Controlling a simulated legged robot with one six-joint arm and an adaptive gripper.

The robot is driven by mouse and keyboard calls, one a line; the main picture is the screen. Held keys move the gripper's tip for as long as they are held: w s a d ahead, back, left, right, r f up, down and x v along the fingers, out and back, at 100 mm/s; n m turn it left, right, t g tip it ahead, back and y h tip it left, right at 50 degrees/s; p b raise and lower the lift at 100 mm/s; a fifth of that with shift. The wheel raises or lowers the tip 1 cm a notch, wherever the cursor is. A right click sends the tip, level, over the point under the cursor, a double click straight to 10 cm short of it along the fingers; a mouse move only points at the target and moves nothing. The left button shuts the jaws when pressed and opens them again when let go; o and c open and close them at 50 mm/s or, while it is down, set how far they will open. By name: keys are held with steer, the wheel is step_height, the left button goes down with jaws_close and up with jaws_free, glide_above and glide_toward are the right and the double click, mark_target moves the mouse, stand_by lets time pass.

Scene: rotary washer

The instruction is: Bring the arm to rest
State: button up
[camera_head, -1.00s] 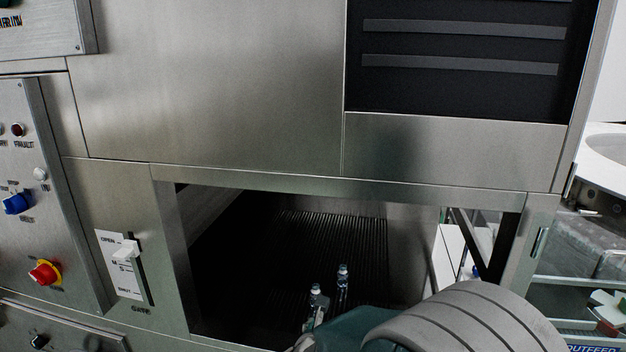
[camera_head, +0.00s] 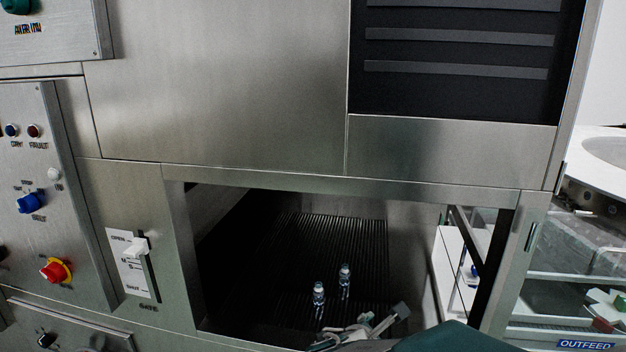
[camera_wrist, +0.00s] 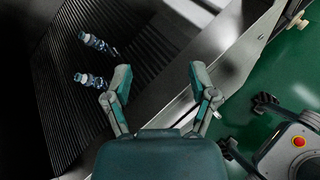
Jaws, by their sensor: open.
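My gripper (camera_wrist: 158,82) is open and empty in the wrist view, its two fingers spread above the lower edge of the washer opening. In the head view my gripper (camera_head: 368,330) shows low in front of the opening, partly cut off by the frame's bottom. Two small clear bottles, a left one (camera_head: 319,294) and a right one (camera_head: 345,275), stand upright on the dark ribbed belt inside the opening. In the wrist view the bottles (camera_wrist: 95,42) lie to the left of my fingers, apart from them.
The steel washer front (camera_head: 220,100) frames the opening. An outfeed sign (camera_head: 585,345) is at right. Green floor (camera_wrist: 285,70) shows in the wrist view.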

steer(key=s+d+r+m+g, duration=0.2)
steer(key=s+d+m, duration=0.2)
steer(key=s+m, duration=0.2)
steer(key=s+d+r+m+g, duration=0.25)
steer(key=s+d+m, duration=0.2)
steer(key=m, duration=0.25)
steer(key=s+a+r+m+y, duration=0.2)
steer(key=s+a+m+y, duration=0.3)
steer(key=s+m, duration=0.5)
steer(key=shift+a+r+m+y, duration=0.15)
steer(key=shift+a+m+y, duration=0.2)
steer(key=shift+y, duration=0.75)
